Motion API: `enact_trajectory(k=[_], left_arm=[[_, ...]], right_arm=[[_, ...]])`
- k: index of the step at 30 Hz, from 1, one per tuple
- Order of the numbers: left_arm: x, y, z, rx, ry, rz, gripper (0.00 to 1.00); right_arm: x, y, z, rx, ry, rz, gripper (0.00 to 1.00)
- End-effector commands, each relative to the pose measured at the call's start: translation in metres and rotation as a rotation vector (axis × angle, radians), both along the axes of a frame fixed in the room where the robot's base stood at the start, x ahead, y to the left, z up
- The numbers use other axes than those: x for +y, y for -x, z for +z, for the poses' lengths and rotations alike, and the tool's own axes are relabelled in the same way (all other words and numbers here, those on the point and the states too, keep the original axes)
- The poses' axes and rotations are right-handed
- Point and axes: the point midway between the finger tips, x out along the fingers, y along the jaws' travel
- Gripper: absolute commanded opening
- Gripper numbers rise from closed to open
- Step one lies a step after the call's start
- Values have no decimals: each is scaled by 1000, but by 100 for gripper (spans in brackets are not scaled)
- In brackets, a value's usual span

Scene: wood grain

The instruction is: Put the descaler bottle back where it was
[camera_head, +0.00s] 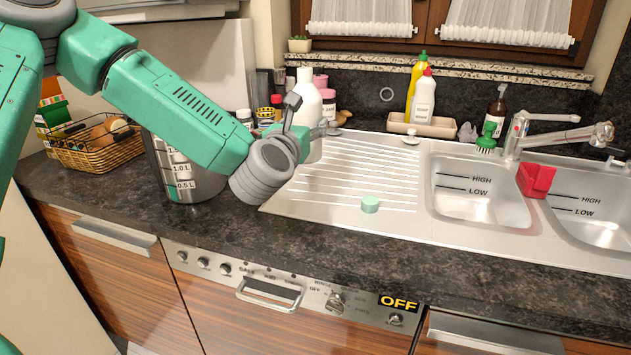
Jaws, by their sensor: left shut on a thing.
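My left gripper (308,117) is at the back left of the sink's drainboard, beyond the grey wrist of my left arm. It is shut on a large white bottle (308,88), which I take to be the descaler bottle. The bottle looks upright. The gripper and wrist cover part of it, its label cannot be read, and I cannot tell whether its base touches the surface. My right gripper is not in view.
A beige tray (447,129) holds a yellow bottle (415,80) and a white bottle with a red cap (423,98). Jars stand behind my gripper. A measuring jug (183,185) and wire basket (100,150) are left. A green disc (370,204) lies on the drainboard (335,215).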

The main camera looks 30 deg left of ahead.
Motion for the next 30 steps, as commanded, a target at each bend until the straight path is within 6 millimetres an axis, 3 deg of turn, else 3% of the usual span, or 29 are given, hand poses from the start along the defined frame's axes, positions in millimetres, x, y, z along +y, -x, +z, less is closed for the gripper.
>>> enact_trajectory(k=[7,16,21,28,29,30], left_arm=[[0,-3,-46,8,-3,1,4],[-3,-3,-72,5,-6,1,4],[1,-3,-99,6,-3,1,4],[2,-3,-101,3,2,2,4],[2,-3,-101,4,1,2,66],[2,-3,-101,4,1,2,76]], right_arm=[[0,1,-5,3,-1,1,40],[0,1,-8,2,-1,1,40],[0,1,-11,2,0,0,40],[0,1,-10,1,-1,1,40],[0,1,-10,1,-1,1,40],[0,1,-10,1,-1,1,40]])
